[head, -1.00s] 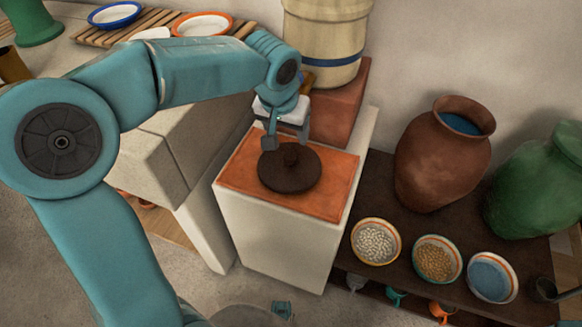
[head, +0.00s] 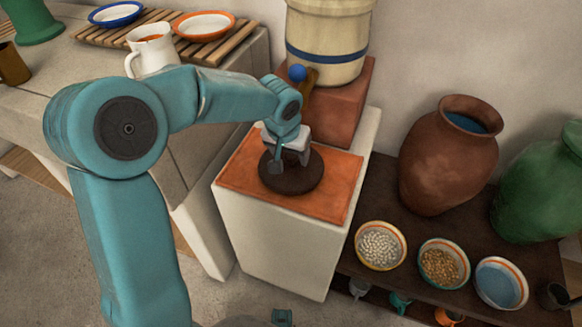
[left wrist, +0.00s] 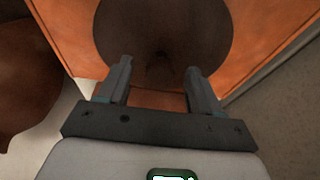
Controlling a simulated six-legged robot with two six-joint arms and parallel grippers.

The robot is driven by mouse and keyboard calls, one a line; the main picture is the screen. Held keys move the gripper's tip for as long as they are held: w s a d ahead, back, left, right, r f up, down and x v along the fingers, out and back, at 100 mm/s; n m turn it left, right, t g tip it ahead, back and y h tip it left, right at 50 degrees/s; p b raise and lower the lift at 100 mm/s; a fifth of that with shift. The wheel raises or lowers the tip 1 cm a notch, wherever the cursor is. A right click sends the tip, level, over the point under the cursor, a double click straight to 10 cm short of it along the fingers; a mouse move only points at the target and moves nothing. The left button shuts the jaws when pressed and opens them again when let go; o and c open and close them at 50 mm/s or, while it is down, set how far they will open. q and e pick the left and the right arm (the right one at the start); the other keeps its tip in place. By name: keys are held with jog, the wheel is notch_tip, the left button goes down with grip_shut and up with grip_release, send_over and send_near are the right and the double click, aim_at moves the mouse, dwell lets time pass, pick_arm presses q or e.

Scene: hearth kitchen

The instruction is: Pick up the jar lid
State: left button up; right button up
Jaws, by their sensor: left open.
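The jar lid (head: 296,180) is a dark brown round disc lying flat on the orange top of a white pedestal. In the left wrist view the lid (left wrist: 162,60) fills the upper middle, with its small knob ahead of and between the fingers. My left gripper (head: 287,165) is over the lid in the head view and hides its knob. It also shows in the left wrist view (left wrist: 160,85), where its two fingers are apart with nothing between them. I cannot tell whether the fingertips touch the lid.
A cream jar with a blue band (head: 327,40) stands on a red block (head: 348,105) just behind the pedestal (head: 275,235). A dark shelf at right holds a brown urn (head: 447,155), a green jar (head: 540,185) and several small bowls. A white pitcher (head: 152,52) stands on the left counter.

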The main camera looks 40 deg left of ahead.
pick_arm(q)
grip_shut()
